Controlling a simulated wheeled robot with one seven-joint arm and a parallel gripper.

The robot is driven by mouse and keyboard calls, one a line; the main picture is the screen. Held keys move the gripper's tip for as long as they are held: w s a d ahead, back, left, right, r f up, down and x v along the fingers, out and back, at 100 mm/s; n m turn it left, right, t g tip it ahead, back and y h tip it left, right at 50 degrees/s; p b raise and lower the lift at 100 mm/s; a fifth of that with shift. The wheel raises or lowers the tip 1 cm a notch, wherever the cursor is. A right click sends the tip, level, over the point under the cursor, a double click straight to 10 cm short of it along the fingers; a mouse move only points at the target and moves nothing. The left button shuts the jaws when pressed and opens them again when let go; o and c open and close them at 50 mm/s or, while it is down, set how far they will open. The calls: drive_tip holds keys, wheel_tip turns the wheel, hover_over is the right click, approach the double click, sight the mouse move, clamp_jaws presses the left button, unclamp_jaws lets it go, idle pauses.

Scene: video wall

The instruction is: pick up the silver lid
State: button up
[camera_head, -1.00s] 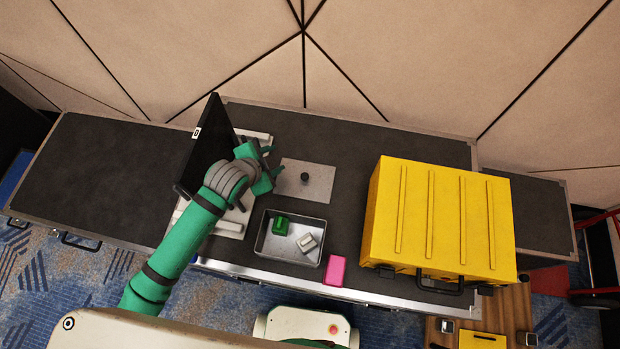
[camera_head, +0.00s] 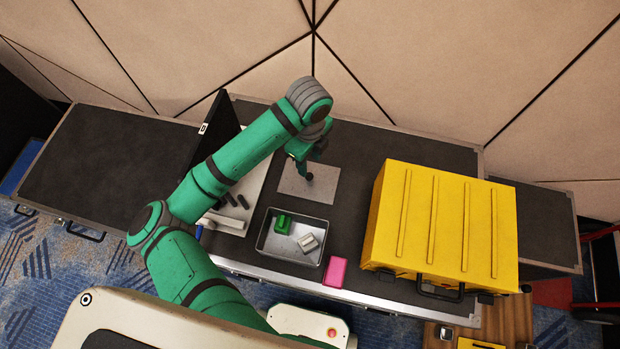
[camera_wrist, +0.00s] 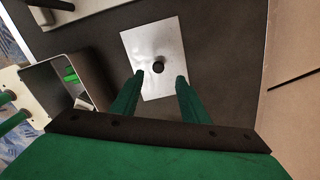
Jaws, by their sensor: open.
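The silver lid (camera_head: 325,187) is a flat, pale grey rectangular plate with a small dark round knob in its middle. It lies flat on the dark case top in the head view. In the wrist view the lid (camera_wrist: 148,42) lies ahead, and its knob (camera_wrist: 158,67) shows between my fingertips. My gripper (camera_wrist: 160,76) is open and empty, with one finger on each side of the knob in the picture. In the head view my gripper (camera_head: 306,172) is over the lid and partly hides it. I cannot tell how high the fingers are above it.
A metal tray (camera_head: 262,243) holding a green block (camera_head: 282,222) and a pale grey block (camera_head: 308,243) sits in front of the lid. A pink block (camera_head: 335,271) is beside it. A large yellow case (camera_head: 440,225) stands right; a black screen (camera_head: 212,125) stands left.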

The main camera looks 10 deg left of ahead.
sight(309, 176)
drive_tip(key=shift+s+f, duration=0.15)
drive_tip(key=shift+f, duration=1.75)
drive_tip(key=shift+s+f, duration=0.1)
drive_tip(key=shift+f, duration=1.8)
clamp_jaws()
